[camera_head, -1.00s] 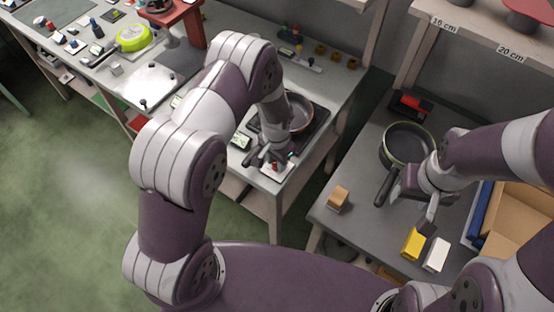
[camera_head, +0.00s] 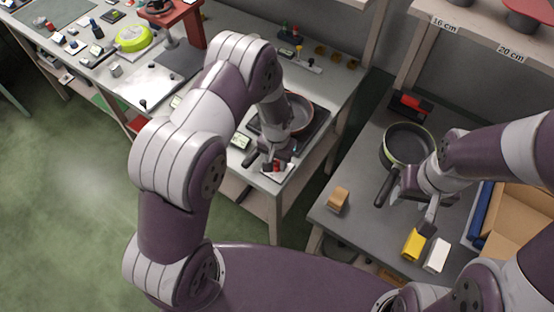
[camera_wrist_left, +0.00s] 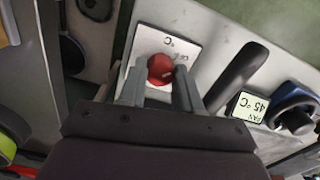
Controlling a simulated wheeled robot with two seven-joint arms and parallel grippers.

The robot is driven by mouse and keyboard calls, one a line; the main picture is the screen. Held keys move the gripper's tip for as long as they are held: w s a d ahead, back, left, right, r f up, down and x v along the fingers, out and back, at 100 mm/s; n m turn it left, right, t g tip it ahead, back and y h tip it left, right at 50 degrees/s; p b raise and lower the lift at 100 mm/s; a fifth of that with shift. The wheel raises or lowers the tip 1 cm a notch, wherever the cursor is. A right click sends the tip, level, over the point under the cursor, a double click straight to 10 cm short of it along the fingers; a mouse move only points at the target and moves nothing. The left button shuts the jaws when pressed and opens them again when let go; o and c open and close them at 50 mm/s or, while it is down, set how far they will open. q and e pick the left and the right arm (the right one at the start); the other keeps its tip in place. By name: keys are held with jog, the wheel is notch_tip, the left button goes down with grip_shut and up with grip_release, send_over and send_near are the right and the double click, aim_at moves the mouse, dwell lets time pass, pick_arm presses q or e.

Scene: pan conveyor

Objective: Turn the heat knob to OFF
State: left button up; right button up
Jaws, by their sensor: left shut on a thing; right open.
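The heat knob is red and round, on a white plate (camera_wrist_left: 185,45) marked °C. In the left wrist view the knob (camera_wrist_left: 161,69) sits between the two grey fingers of my left gripper (camera_wrist_left: 158,82), which is shut on it. In the head view the knob (camera_head: 277,167) shows at the front of the stove table, with my left gripper (camera_head: 270,161) over it. An OFF mark is not readable. My right gripper (camera_head: 412,203) is open over the right table, close to the handle of a green-rimmed pan (camera_head: 407,143); I cannot tell whether it touches it.
A pan (camera_head: 298,110) stands on the hob behind my left gripper. Its dark handle (camera_wrist_left: 236,78) lies close beside the knob plate. A display (camera_wrist_left: 249,107) reads PAN 45 °C. A brown block (camera_head: 338,199), a yellow block (camera_head: 413,243) and a cardboard box (camera_head: 518,215) are on the right table.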

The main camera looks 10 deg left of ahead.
aim_at(277, 162)
pick_arm(q)
jog(key=shift+w+r, duration=0.15)
jog(key=shift+w, duration=0.05)
jog(key=o, duration=1)
jog(key=shift+o, duration=0.2)
jog(key=shift+s, duration=0.15)
notch_tip(277, 162, up, 13)
jog(key=b, duration=0.1)
jog(key=shift+f+b, duration=0.2)
jog(key=shift+b, duration=0.2)
jog(key=shift+a+f, duration=0.1)
jog(key=s+a+r, duration=0.2)
jog(key=s+r, duration=0.1)
jog(key=s, duration=0.4)
jog(key=s+a+r+n+t, duration=0.1)
jog(key=s+a+r, duration=0.2)
jog(key=s, duration=0.4)
jog(key=shift+a+r+n, duration=0.2)
jog(key=shift+a+n, duration=0.05)
jog(key=shift+n, duration=0.05)
